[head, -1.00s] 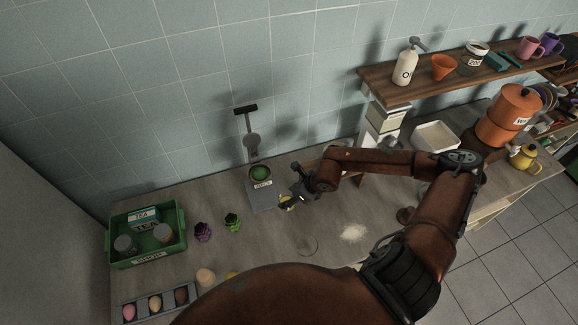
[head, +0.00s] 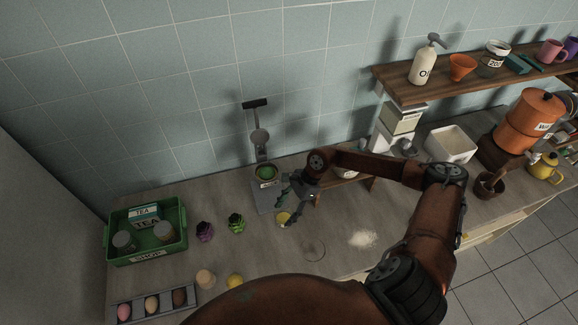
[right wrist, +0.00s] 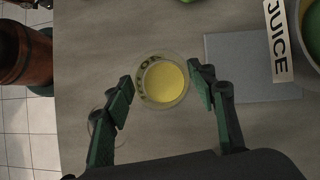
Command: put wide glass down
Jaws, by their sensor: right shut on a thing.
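The wide glass (head: 283,217) holds something yellow and stands out just in front of the juice press. In the right wrist view the glass (right wrist: 162,82) is seen from above, with dark lettering around its rim. My right gripper (right wrist: 161,90) is shut on it, one green finger on each side. In the head view the right gripper (head: 287,208) reaches down over the counter. I cannot tell whether the glass bottom touches the counter. My left gripper is not in view.
The juice press (head: 268,192) stands close behind the glass. A thin round outline (head: 314,249) and a white powder patch (head: 363,239) lie on the counter to the right. Purple (head: 205,231) and green (head: 237,223) items and a green crate (head: 181,240) are left.

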